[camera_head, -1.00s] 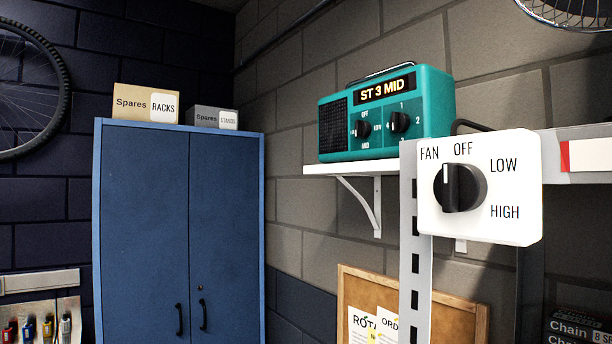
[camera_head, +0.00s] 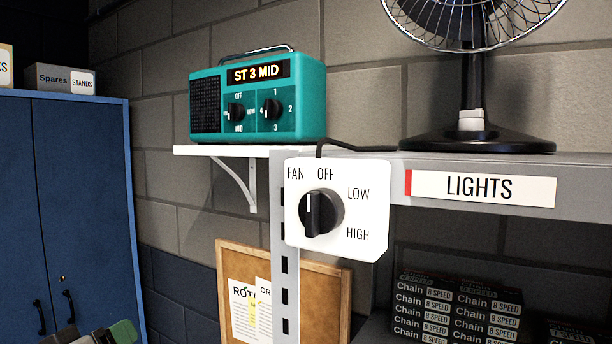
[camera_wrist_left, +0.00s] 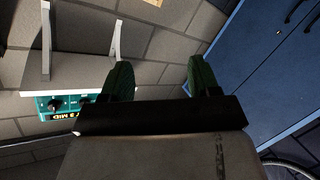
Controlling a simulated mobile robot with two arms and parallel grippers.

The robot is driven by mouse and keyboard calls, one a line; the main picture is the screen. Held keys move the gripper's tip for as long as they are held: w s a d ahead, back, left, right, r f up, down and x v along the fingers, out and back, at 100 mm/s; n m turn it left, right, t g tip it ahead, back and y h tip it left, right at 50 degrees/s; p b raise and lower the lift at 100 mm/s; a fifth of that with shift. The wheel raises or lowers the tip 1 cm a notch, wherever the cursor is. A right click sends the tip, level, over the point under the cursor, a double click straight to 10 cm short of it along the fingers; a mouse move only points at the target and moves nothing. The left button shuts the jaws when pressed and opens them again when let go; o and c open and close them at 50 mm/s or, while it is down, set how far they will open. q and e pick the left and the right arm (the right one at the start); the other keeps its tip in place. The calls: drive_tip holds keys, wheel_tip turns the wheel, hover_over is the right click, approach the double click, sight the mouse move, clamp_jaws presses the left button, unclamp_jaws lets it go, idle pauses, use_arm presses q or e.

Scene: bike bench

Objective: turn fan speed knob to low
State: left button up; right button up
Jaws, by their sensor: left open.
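The fan speed knob (camera_head: 321,212) is a black round knob with a raised grip, on a white plate (camera_head: 363,176) marked FAN, OFF, LOW and HIGH. Its white mark is at the top, toward OFF. The plate is on a grey perforated upright, right of centre in the head view. Part of my left gripper (camera_head: 108,334) shows at the bottom left edge, below and left of the knob and apart from it. In the left wrist view my left gripper (camera_wrist_left: 160,72) has its two green fingers spread, with nothing between them. My right gripper is not in view.
A teal radio (camera_head: 258,98) stands on a white shelf left of the plate. A black fan (camera_head: 470,120) stands on the grey shelf with a LIGHTS label (camera_head: 484,188). A blue cabinet (camera_head: 70,200) is at left. Chain boxes (camera_head: 455,308) and a corkboard (camera_head: 325,300) are below.

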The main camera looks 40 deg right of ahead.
sight(309, 209)
use_arm(q)
drive_tip(key=s+d+r+m+g+h+p, duration=0.1)
drive_tip(key=s+d+r+m+h, duration=0.25)
drive_tip(key=s+r, duration=0.75)
drive_tip(key=s+d+r+m+g+h+p, duration=0.15)
drive_tip(key=s+r+m, duration=0.25)
drive_tip(key=s+r, duration=0.7)
drive_tip(key=s+r+m+g+h, duration=0.1)
drive_tip(key=s+r+m+g, duration=0.25)
drive_tip(key=s, duration=0.95)
drive_tip(key=shift+t, duration=0.4)
drive_tip(key=p+x, duration=0.5)
drive_tip(key=x, duration=0.5)
drive_tip(key=shift+w+d+f, duration=0.1)
drive_tip(key=shift+w+f, duration=0.1)
drive_tip(key=shift+w, duration=0.1)
drive_tip(key=shift+w+d+f, duration=0.15)
drive_tip(key=shift+d, duration=0.1)
drive_tip(key=shift+c, duration=0.3)
drive_tip(key=c, duration=0.8)
